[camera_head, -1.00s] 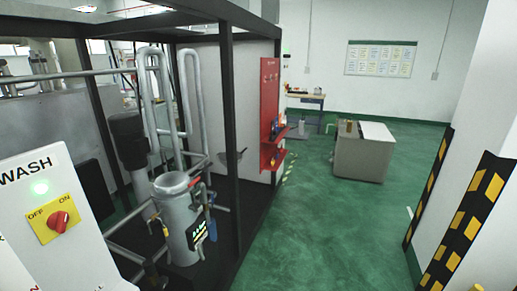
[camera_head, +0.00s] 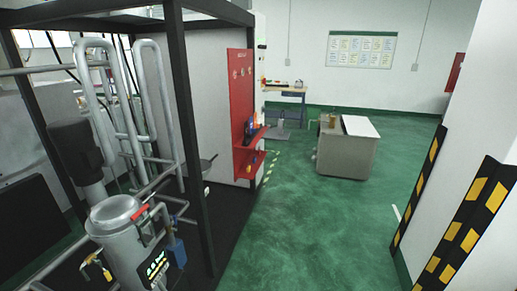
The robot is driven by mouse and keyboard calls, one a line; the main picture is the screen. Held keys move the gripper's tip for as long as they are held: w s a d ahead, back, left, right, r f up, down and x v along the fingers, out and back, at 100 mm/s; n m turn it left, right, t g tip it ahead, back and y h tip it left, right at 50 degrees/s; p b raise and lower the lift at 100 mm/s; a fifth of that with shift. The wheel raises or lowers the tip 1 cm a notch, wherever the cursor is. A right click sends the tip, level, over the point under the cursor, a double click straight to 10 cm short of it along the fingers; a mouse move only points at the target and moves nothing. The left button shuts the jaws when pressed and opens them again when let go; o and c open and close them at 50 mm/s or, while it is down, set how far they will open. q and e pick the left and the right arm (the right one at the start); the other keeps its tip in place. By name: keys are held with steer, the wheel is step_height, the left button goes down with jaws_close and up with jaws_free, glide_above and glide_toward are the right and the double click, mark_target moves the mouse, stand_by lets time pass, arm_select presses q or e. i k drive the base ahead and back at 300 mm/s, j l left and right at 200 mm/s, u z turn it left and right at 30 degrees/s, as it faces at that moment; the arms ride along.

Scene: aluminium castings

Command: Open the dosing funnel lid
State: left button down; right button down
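No dosing funnel can be made out for certain. A grey metal vessel (camera_head: 125,250) stands at the lower left inside a dark frame. Its round top (camera_head: 114,211) looks covered, and a red handle (camera_head: 141,211) sits at its right edge. Whether this vessel is the dosing funnel, I cannot tell. Neither of my grippers is in view.
The dark frame post (camera_head: 190,140) stands right of the vessel. A red wall panel with shelf (camera_head: 241,100), a grey box-like bin (camera_head: 345,155) and a workbench (camera_head: 285,92) lie farther off. Striped guards (camera_head: 463,230) stand at right. Green floor (camera_head: 310,230) between is clear.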

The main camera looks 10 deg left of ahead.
mark_target(206, 165)
steer(key=i+z, duration=0.2)
steer(key=i, duration=0.6)
steer(key=i+u, duration=0.1)
steer(key=i, duration=0.7)
steer(key=i+l+u, duration=0.1)
steer(key=i, duration=0.65)
steer(key=i+u, duration=0.75)
steer(key=i+l+u, duration=0.2)
steer(key=i+u, duration=0.2)
